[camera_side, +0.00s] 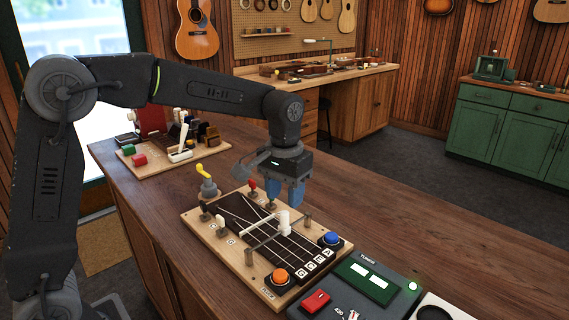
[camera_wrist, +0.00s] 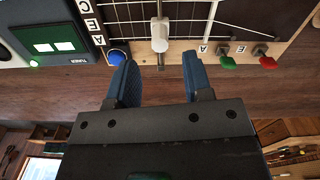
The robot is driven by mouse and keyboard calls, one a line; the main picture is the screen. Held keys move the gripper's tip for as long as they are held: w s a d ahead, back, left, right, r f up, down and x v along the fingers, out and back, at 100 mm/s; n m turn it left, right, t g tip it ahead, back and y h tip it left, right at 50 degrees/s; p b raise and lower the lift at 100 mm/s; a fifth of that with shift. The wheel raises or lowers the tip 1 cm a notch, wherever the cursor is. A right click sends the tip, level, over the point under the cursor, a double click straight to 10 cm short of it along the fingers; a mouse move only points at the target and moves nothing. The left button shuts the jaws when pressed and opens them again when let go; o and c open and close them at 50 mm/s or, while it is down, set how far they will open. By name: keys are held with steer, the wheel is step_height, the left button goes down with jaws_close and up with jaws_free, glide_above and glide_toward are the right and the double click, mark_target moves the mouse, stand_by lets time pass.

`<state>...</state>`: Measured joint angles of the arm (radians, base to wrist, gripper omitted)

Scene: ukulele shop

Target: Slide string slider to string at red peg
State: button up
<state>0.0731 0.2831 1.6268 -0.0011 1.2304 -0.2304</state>
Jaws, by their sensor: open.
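The red peg (camera_side: 252,186) stands at the board's far left edge and shows right of the slider in the wrist view (camera_wrist: 267,62), beside a green peg (camera_wrist: 228,63). My gripper (camera_side: 284,194) is open and empty above the board's far edge. In the wrist view its blue fingers (camera_wrist: 160,64) are apart, and the slider is beyond their tips.
A blue button (camera_side: 331,238) and an orange button (camera_side: 280,276) sit at the board's right end. A tuner box (camera_side: 384,297) stands close by. A yellow-topped post (camera_side: 207,184) and a tray of parts (camera_side: 150,168) are behind.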

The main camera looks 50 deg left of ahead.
mark_target(285, 212)
step_height(285, 212, up, 8)
stand_by(0.5)
steer(key=s+a+f+m+t, duration=0.1)
steer(key=s+f+t, duration=0.1)
steer(key=s, duration=0.9)
steer(key=s+a+f+t, duration=0.2)
steer(key=s+f+t, duration=0.1)
steer(key=s, duration=0.8)
steer(key=shift+f+m+t, duration=0.3)
steer(key=shift+m, duration=0.1)
